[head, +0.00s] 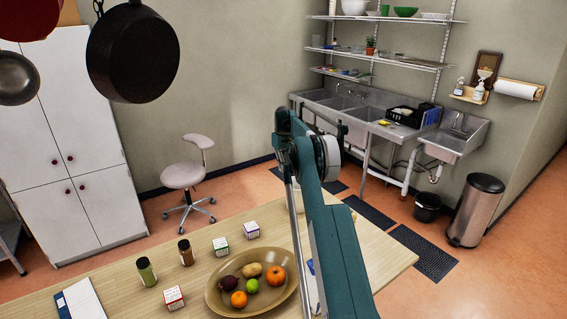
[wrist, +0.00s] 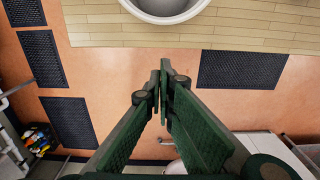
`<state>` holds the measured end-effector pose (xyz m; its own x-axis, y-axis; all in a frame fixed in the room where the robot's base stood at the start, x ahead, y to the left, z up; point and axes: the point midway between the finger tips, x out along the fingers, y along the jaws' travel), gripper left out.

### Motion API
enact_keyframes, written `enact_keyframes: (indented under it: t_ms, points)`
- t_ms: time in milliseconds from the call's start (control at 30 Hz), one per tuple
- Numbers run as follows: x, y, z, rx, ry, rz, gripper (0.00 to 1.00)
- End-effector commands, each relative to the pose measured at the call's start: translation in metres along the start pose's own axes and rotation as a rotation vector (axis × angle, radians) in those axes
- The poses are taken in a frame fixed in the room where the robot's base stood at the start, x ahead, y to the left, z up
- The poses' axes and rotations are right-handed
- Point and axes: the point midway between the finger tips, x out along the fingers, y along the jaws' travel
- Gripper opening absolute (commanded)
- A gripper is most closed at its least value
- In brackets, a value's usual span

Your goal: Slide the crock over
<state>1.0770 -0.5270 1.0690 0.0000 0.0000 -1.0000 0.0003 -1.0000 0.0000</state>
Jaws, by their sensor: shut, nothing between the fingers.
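The crock (wrist: 165,18) shows at the top edge of the wrist view as a pale round vessel with a grey inside, cut off by the frame. It stands on the wooden table (wrist: 100,28) near its edge. My gripper (wrist: 160,76) is shut and empty, its dark green fingers meeting just beyond the table edge in the picture, apart from the crock. In the head view my teal arm crosses the middle and right part of the table, and I cannot clearly make out the crock or the fingertips there.
A brown fruit bowl (head: 214,297) stands on the table left of my arm. Several small boxes and two jars, one green (head: 146,271) and one brown (head: 186,252), stand farther left. A white stool (head: 184,176) and steel sinks (head: 345,105) are beyond the table.

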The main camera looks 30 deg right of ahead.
Motion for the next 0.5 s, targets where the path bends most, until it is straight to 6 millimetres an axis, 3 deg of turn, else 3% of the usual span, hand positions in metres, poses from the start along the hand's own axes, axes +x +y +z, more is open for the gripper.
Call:
enact_keyframes:
  t_ms: [133,500]
  points:
    - [0.019,0.000,0.001,0.000,0.000,0.000,0.00]
    - [0.016,0.000,0.027,0.000,0.000,0.000,0.00]
